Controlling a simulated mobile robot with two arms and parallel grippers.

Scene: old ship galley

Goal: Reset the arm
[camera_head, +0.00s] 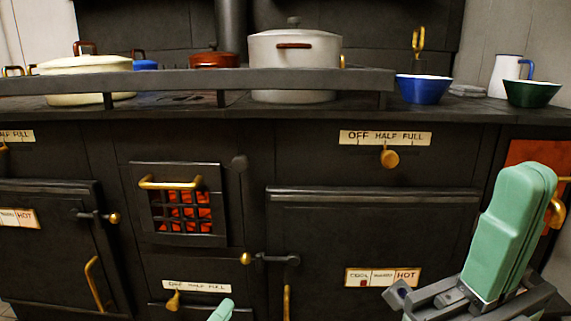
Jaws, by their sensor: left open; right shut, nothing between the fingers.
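My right gripper (528,178) stands at the lower right, in front of the stove. Its teal fingers point up from a grey mount and are shut together with nothing between them. My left gripper (221,312) shows only as a small teal fingertip at the bottom edge, left of the middle. It is open; the rest of it and its arm lie below the picture.
A black stove (375,240) fills the view, with doors, brass handles and a glowing grate (183,212). On top stand a large grey pot (294,70), a cream pot (86,79), a blue bowl (423,90), a green bowl (531,94) and a white jug (506,72). A rail (180,81) runs along the front.

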